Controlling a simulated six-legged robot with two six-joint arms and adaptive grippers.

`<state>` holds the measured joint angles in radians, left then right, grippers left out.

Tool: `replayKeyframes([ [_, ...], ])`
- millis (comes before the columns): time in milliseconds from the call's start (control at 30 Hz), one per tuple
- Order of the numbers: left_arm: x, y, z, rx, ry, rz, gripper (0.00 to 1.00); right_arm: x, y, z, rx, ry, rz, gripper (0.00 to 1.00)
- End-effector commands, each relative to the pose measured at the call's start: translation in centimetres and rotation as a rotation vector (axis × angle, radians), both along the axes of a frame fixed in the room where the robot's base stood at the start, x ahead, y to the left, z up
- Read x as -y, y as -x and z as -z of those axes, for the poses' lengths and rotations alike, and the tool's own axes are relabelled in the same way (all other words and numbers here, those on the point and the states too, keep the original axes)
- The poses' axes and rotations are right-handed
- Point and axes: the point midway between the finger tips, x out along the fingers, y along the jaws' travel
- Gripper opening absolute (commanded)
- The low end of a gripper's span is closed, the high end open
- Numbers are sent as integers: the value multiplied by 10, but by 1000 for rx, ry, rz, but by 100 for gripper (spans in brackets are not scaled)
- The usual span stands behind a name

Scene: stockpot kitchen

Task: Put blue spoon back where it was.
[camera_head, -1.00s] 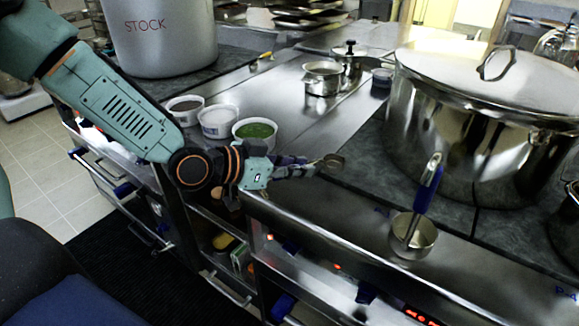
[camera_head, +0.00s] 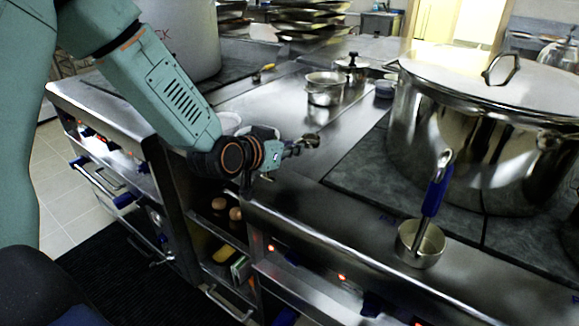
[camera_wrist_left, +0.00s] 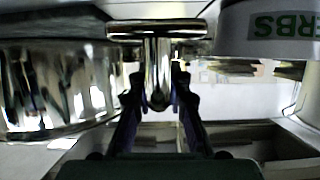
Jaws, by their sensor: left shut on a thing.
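A blue-handled utensil (camera_head: 434,195) leans upright in a small metal pot (camera_head: 420,243) on the front ledge at the right, apart from the gripper. My right gripper is not in view.
Ingredient tubs (camera_head: 228,122) stand behind my left gripper, partly covered; a herbs tub (camera_wrist_left: 272,32) is close in the left wrist view. A large lidded pot (camera_head: 460,150) fills the right. Small pots (camera_head: 325,88) stand farther back. The counter between is clear.

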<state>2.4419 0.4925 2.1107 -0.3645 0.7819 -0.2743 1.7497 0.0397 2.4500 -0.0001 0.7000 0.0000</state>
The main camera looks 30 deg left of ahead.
Motion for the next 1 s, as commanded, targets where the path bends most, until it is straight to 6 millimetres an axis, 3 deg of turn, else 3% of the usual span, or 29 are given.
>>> replayKeyframes([
  [333, 0, 0, 38, 0, 0, 0, 0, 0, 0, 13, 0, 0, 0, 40],
  [767, 0, 0, 43, 1, 1, 1, 0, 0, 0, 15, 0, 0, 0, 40],
  [800, 0, 0, 44, 1, 1, 1, 18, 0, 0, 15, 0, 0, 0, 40],
  [1000, 0, 0, 43, 1, 1, 1, 35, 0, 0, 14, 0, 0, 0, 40],
])
